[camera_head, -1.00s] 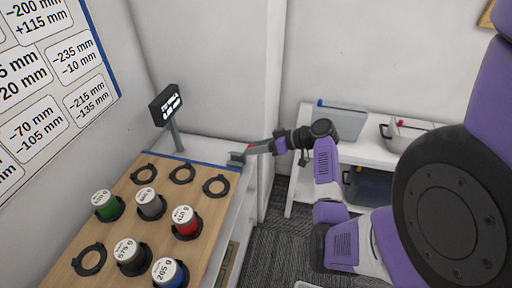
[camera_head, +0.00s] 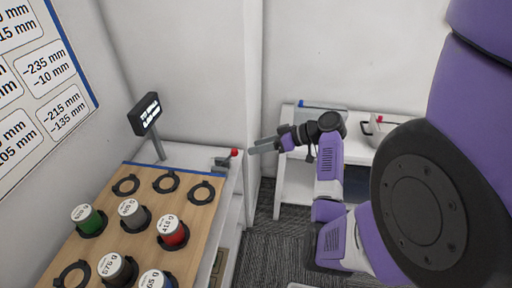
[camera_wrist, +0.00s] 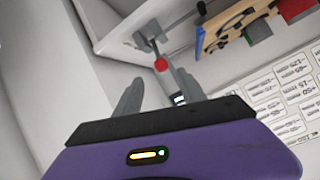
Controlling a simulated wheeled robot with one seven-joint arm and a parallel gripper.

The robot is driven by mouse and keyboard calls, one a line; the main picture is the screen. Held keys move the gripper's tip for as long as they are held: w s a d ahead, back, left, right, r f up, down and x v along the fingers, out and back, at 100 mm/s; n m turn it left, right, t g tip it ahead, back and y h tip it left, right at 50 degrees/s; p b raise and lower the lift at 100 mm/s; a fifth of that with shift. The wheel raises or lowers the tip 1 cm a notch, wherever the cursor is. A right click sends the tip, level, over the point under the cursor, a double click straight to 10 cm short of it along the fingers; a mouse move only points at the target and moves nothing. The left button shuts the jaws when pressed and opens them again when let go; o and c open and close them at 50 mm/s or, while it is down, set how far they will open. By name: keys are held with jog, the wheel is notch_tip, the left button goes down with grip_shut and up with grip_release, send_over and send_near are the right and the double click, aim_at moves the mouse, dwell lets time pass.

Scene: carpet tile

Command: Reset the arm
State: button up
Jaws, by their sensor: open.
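My purple arm reaches left in the head view. Its gripper (camera_head: 264,146) hangs in the air to the right of the board's far end, pointing left, apart from everything. In the wrist view my gripper (camera_wrist: 160,98) shows two grey fingers spread wide with nothing between them. A red-knobbed lever (camera_head: 234,153) stands on a grey base at the back right corner of the white counter, just left of my gripper. Its red knob (camera_wrist: 161,64) shows beyond the fingers in the wrist view.
A wooden board (camera_head: 196,222) carries several labelled weights, including a green one (camera_head: 88,219) and a red one (camera_head: 172,233), and some empty black rings. A display (camera_head: 147,113) stands behind it. A white shelf (camera_head: 293,197) with bins stands at the back.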

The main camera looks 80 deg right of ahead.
dwell(0.4)
jog(key=s+d+m+g+h, duration=0.2)
jog(key=d+m+h, duration=0.5)
jog(key=d+h, duration=0.1)
jog(key=w+a+r+n+t+h, duration=0.1)
jog(key=a+r+t, duration=0.1)
jog(key=a, duration=1.3)
jog(key=w+a+r+n+t+h, duration=0.1)
jog(key=w+a+r+n, duration=0.1)
jog(key=a, duration=1.3)
jog(key=s+a+r+n+y, duration=0.1)
jog(key=s+a+n+y, duration=0.1)
jog(key=a, duration=0.5)
jog(key=s+a+r+n+t+y, duration=0.1)
jog(key=s+a+n+y, duration=0.2)
jog(key=a, duration=0.4)
jog(key=s+a+n+y, duration=0.2)
jog(key=s+a+y, duration=0.2)
jog(key=s+a, duration=0.2)
jog(key=shift+a+r+y, duration=0.3)
jog(key=shift+a+r, duration=0.1)
jog(key=shift+a, duration=0.65)
